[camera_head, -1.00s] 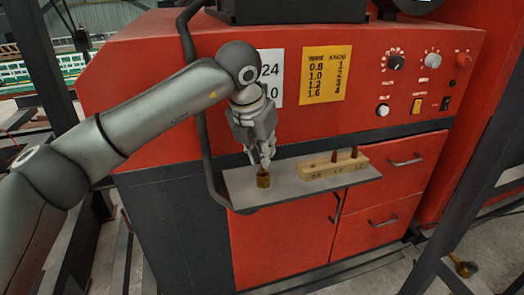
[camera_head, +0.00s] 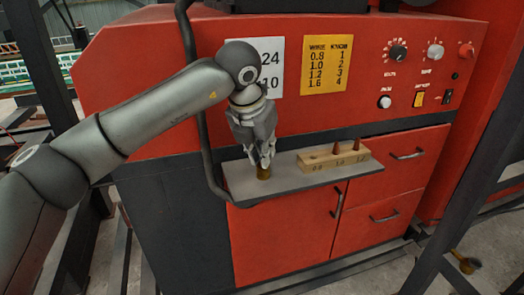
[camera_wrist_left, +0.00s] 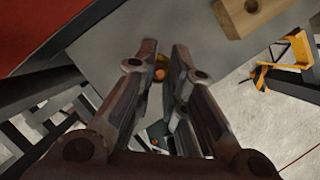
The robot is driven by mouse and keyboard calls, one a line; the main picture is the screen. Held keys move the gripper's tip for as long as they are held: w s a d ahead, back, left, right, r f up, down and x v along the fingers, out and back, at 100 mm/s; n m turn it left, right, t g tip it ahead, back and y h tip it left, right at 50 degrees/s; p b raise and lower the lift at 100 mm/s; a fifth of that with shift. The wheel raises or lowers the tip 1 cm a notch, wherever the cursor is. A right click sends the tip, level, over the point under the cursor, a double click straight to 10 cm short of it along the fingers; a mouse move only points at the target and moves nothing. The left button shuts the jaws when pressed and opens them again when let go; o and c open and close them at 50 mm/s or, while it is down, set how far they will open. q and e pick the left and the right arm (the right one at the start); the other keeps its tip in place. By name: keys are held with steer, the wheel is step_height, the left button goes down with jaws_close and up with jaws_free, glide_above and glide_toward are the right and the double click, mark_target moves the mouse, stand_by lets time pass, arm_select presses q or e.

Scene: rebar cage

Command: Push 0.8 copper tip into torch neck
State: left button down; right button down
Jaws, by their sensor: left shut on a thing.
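My left gripper (camera_head: 264,165) is above the grey shelf, fingers pointing down, right over the brass torch neck (camera_head: 263,173). The neck stands upright near the shelf's left end, its top partly hidden by the fingers. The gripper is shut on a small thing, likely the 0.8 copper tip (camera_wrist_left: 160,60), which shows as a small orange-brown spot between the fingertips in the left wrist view. A yellowish part, likely the neck (camera_wrist_left: 160,74), is beside it there. How deep the tip sits in the neck cannot be seen. My right gripper is not in view.
A wooden tip block (camera_head: 318,160) on the shelf (camera_head: 290,182) holds two copper tips at 1.0 and 1.2; its 0.8 place looks empty. The red machine (camera_head: 290,222) with knobs and drawers stands behind. A black cable (camera_head: 203,150) runs down left of the gripper.

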arm_select(q)
steer(key=shift+f, duration=0.15)
steer(key=c, duration=1.4)
jaws_free()
steer(key=v, duration=1.2)
steer(key=shift+w, duration=0.1)
